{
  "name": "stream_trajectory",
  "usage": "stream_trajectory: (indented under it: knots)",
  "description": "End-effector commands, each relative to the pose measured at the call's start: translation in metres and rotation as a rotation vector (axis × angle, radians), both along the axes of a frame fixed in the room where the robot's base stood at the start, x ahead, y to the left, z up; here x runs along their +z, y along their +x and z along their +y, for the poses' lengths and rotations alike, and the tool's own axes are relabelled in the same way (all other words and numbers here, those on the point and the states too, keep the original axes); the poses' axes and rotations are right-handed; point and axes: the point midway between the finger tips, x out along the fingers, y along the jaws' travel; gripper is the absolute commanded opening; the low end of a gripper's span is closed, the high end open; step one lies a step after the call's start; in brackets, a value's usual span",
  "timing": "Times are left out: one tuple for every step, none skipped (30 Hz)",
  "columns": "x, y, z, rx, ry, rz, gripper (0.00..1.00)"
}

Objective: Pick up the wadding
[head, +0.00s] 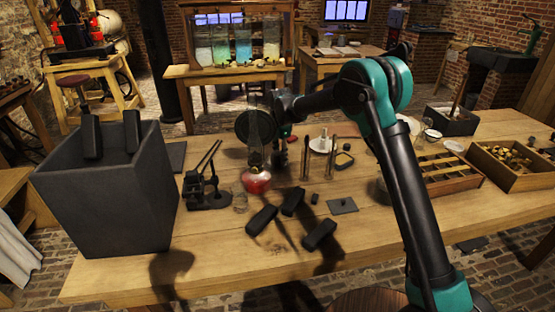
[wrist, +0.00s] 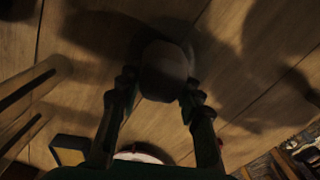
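In the wrist view a rounded, dull grey-brown lump (wrist: 165,70), which looks like the wadding, sits in shadow over the planked table top. My gripper (wrist: 158,90) has its two fingers spread on either side of the lump's near end. The fingertips are close to its sides; shadow hides whether they touch it. In the head view my gripper (head: 280,162) points down over the table, behind the red-based lamp. I cannot make out the wadding in the head view.
A glass lamp with a red base (head: 256,182) stands close in front of my gripper. Upright rods (head: 305,158) and a white dish (head: 322,146) are to its right. Black blocks (head: 292,202) lie nearer. A large dark bin (head: 110,200) is at left, wooden trays (head: 440,172) at right.

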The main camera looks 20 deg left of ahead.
Motion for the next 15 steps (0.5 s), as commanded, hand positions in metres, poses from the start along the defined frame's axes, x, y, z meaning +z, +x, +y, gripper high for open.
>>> stream_trajectory:
  knots:
    - [-0.0007, 0.0002, 0.0005, 0.000, 0.001, -0.001, 0.22]
    - [-0.0008, 0.0002, 0.0005, 0.000, 0.002, -0.001, 0.20]
    - [-0.0008, 0.0003, 0.0005, 0.000, 0.002, -0.001, 0.20]
    - [-0.0008, 0.0003, 0.0005, 0.000, 0.002, -0.001, 0.20]
    - [-0.0008, 0.0004, 0.0006, 0.000, 0.002, -0.001, 0.20]
    - [-0.0009, 0.0004, 0.0006, 0.000, 0.002, -0.001, 0.20]
    - [-0.0009, 0.0004, 0.0006, 0.000, 0.002, -0.001, 0.20]
    - [-0.0009, 0.0004, 0.0007, 0.000, 0.002, -0.001, 0.20]
    - [-0.0009, 0.0004, 0.0007, 0.000, 0.002, -0.001, 0.20]
    - [-0.0008, 0.0004, 0.0007, 0.000, 0.002, -0.001, 0.20]
    - [-0.0004, 0.0004, 0.0007, 0.000, 0.002, -0.001, 0.20]
    - [0.0004, 0.0005, 0.0008, 0.000, 0.002, -0.001, 0.20]
    - [0.0014, 0.0005, 0.0008, 0.000, 0.002, -0.001, 0.20]
    - [0.0027, 0.0005, 0.0008, 0.000, 0.002, -0.001, 0.20]
    - [0.0051, 0.0005, 0.0008, 0.000, 0.002, -0.001, 0.20]
